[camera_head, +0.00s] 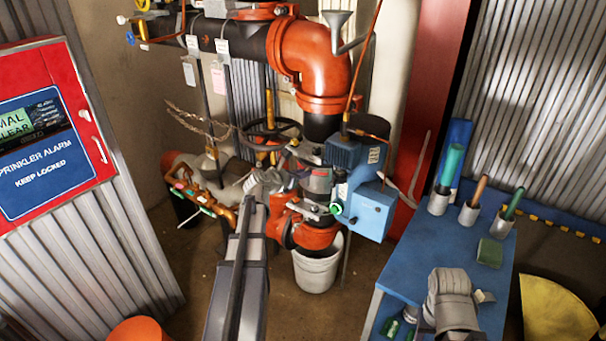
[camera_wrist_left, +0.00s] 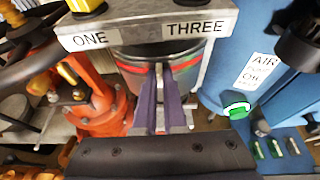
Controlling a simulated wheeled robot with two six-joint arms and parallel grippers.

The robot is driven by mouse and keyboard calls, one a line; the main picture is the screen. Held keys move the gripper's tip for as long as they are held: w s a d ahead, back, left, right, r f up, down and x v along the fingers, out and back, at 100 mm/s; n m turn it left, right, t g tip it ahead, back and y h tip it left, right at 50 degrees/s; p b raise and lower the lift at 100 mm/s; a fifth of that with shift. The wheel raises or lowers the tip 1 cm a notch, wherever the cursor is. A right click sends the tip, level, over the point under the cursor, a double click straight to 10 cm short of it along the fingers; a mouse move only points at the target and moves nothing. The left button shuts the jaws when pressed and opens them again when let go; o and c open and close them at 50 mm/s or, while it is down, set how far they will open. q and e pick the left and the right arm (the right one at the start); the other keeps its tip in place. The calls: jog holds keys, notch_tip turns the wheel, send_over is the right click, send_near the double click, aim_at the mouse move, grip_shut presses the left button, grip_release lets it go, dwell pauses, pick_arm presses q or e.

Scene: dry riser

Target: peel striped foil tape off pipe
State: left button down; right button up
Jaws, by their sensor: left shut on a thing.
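The pipe (camera_wrist_left: 135,84) stands upright below a plate labelled ONE and THREE in the left wrist view. The striped foil tape (camera_wrist_left: 135,68) shows as a band with a red stripe across the pipe's front. My left gripper (camera_wrist_left: 162,92) is at the front of this band, its two dark fingers close together and shut on the tape. The fingers hide the middle of the band, so I cannot tell how much is loose. In the head view, my left gripper (camera_head: 268,182) reaches the valve cluster from below, and the tape is too small to make out clearly.
A blue box (camera_head: 364,210) with a green knob is close right of the pipe. A white bucket (camera_head: 317,268) stands below. Orange pipework (camera_head: 318,62) rises above. A blue table (camera_head: 440,240) with several cups stands at right. A red alarm cabinet (camera_head: 55,130) is at left.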

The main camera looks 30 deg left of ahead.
pick_arm(q)
jog(key=shift+s, duration=0.2)
jog(key=s, duration=0.8)
jog(key=shift+s+a, duration=0.3)
jog(key=shift+a, duration=0.1)
dwell(0.6)
notch_tip(320, 180, up, 7)
jog(key=p, duration=0.7)
